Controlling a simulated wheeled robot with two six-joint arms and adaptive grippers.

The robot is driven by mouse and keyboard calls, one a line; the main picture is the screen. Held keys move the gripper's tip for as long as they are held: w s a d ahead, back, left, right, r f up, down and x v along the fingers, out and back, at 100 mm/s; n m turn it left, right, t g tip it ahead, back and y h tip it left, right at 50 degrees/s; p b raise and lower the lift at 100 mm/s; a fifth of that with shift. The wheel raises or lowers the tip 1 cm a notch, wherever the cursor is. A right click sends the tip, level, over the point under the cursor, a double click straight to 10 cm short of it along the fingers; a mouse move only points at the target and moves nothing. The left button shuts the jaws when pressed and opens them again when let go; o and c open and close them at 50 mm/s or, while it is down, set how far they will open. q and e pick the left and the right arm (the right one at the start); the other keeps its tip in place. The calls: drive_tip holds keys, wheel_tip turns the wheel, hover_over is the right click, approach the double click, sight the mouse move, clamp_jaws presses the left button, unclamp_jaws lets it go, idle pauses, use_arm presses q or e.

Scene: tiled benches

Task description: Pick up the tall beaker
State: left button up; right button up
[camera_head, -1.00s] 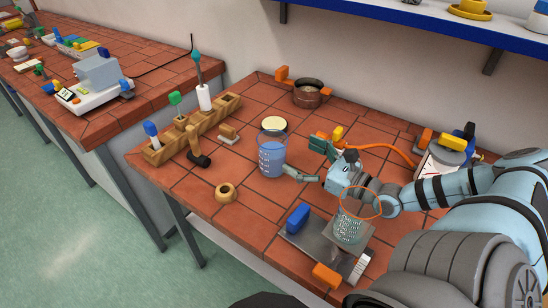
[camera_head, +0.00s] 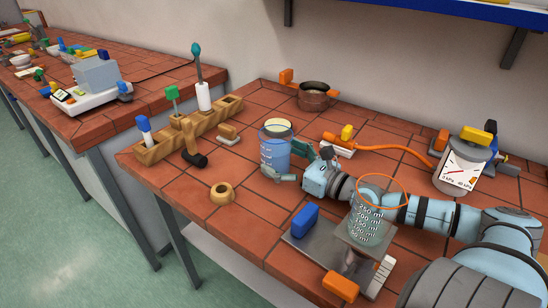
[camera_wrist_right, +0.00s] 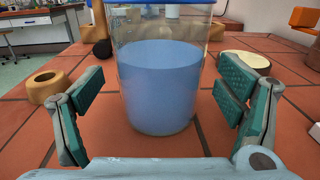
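A tall clear beaker (camera_head: 274,157) with a blue rim and blue liquid stands upright on the tiled bench in the head view. It fills the middle of the right wrist view (camera_wrist_right: 160,85). My right gripper (camera_head: 294,164) is open, its green-padded fingers on either side of the beaker. In the wrist view (camera_wrist_right: 158,105) a gap shows between each pad and the glass. A second clear beaker (camera_head: 368,222), with an orange rim and volume marks, stands on a metal stand (camera_head: 330,246) beside my right arm. My left gripper is not in view.
A brown pot (camera_head: 314,97) stands behind. An orange hose (camera_head: 380,146) runs to a gauge canister (camera_head: 459,168) at right. Bare tiles lie in front.

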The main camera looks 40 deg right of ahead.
drive_tip(key=shift+s, duration=0.1)
drive_tip(key=c, duration=1.3)
drive_tip(key=shift+r, duration=0.15)
wheel_tip(320, 180, up, 20)
drive_tip(key=p, duration=1.7)
